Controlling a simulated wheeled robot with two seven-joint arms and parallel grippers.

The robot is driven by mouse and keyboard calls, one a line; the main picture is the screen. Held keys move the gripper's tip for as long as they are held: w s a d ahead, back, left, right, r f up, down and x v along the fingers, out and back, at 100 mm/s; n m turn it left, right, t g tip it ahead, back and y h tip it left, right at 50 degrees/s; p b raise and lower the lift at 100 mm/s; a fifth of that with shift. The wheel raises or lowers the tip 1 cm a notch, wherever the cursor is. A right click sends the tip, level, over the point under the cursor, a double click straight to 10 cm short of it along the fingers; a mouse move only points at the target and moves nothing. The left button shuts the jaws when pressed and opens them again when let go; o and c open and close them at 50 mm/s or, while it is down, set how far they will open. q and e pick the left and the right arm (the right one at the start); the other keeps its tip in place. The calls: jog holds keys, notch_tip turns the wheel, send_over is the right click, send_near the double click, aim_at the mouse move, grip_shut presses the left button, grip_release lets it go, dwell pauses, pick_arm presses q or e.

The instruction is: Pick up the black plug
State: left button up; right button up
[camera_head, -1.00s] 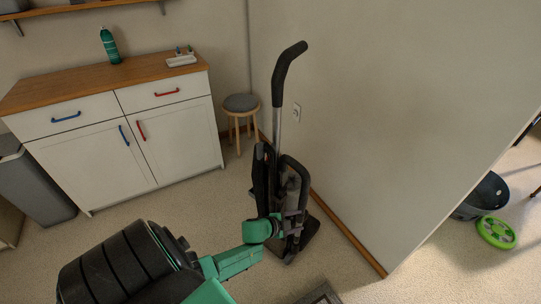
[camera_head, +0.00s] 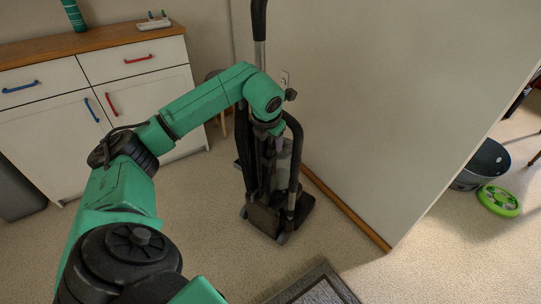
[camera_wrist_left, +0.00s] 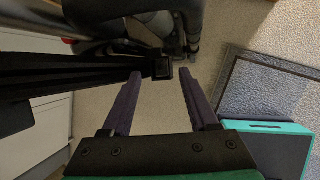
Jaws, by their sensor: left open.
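No separate black plug shows clearly in either view. In the left wrist view a long black bar with a squarish end (camera_wrist_left: 162,68) reaches from the left to the gap between my fingertips; I cannot tell if it is the plug or part of the vacuum. In the head view a black upright vacuum cleaner (camera_head: 264,215) stands on the carpet by the wall. My left gripper (camera_wrist_left: 160,76) is open and points down, with its fingers apart. In the head view it is mostly hidden against the vacuum, below my green wrist. My right gripper is out of view.
A wall outlet (camera_head: 284,78) is behind my wrist. A white cabinet (camera_head: 140,88) stands at the left, a grey bin (camera_head: 18,185) beside it. A dark mat (camera_head: 318,288) lies in front. A bucket (camera_head: 484,165) and green disc (camera_head: 499,200) are at the right.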

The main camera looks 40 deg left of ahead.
aim_at(272, 147)
pick_arm(q)
jog(key=x, duration=0.5)
jog(key=shift+f+b, duration=0.25)
jog(key=shift+b, duration=0.15)
jog(key=shift+s+r, duration=0.1)
grip_shut()
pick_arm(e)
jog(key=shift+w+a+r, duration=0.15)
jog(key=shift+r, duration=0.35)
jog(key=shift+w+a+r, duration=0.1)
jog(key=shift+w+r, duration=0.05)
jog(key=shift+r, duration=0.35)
